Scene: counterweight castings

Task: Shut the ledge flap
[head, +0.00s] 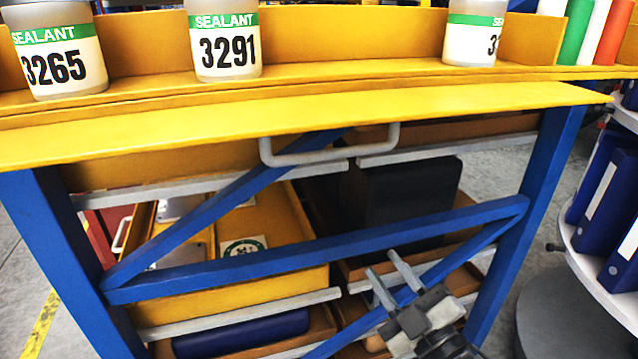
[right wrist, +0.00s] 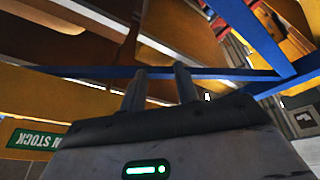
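The ledge flap (head: 300,118) is a long yellow panel along the front of the top shelf in the head view. It juts out toward me, apparently near level. A grey U-shaped handle (head: 330,158) shows below its front edge; how it is attached is unclear. My right gripper (head: 379,262) is below and to the right of the handle, apart from it, near the blue braces. Its two fingers are spread with nothing held. The right wrist view also shows this gripper (right wrist: 160,71), with a blue bar beyond the fingertips. My left gripper is not in view.
Sealant jars (head: 226,45) stand on the shelf behind the flap. Blue crossing braces (head: 310,262) span the front below it, with yellow drawers (head: 235,285) and a black box (head: 405,195) behind. A round rack with blue binders (head: 608,200) stands at the right.

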